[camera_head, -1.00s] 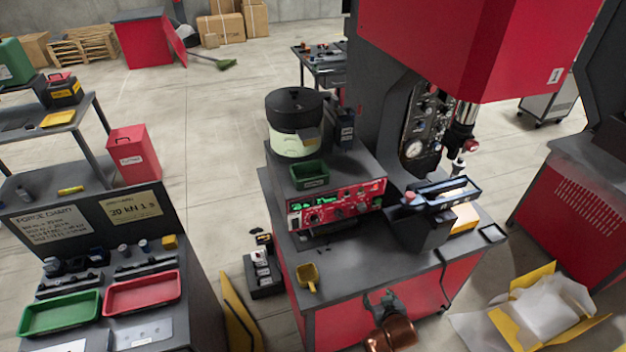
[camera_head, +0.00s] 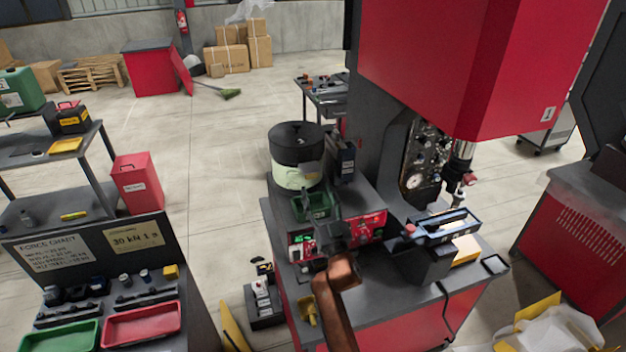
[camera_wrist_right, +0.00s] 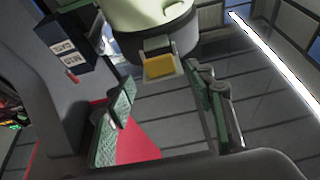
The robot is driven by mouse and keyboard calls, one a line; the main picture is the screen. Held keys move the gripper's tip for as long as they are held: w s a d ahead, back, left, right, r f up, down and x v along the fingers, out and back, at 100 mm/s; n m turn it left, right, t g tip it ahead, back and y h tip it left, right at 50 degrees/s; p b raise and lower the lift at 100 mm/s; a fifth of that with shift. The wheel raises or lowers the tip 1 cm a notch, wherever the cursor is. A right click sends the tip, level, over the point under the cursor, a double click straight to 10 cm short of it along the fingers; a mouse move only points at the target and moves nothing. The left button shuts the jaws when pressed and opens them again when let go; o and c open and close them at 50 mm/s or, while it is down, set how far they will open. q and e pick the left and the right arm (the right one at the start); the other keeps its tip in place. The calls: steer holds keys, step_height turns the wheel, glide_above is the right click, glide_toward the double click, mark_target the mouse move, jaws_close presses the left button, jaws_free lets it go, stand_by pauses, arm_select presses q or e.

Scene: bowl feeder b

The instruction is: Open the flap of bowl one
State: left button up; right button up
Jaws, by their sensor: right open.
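The bowl feeder is a cream bowl (camera_head: 283,176) with a black top, standing on the machine bench. In the right wrist view the bowl (camera_wrist_right: 145,17) fills the top middle. A small grey block with a yellow tab (camera_wrist_right: 160,66), which looks like the flap, sits low on its front. My right gripper (camera_head: 320,203) is in front of the bowl, above the control panel. In the right wrist view its two green-padded fingers (camera_wrist_right: 168,108) are wide apart, with nothing between them. The tab lies beyond the fingertips, apart from them. My left gripper is not in view.
A dark box with white labels (camera_wrist_right: 68,55) stands beside the bowl. The press (camera_head: 440,70) rises to the right.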

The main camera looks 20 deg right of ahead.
mark_target(313, 173)
steer(key=x, duration=0.5)
steer(key=shift+w, duration=0.15)
steer(key=shift+c, duration=0.6)
steer(key=c, duration=1)
step_height(313, 173, up, 3)
steer(key=g+p, duration=0.3)
steer(key=p, duration=1.3)
steer(key=shift+f, duration=0.2)
steer(key=shift+c, duration=0.2)
steer(key=shift+f+g+p, duration=0.15)
steer(key=shift+g+p, duration=0.25)
steer(key=shift+p, duration=0.4)
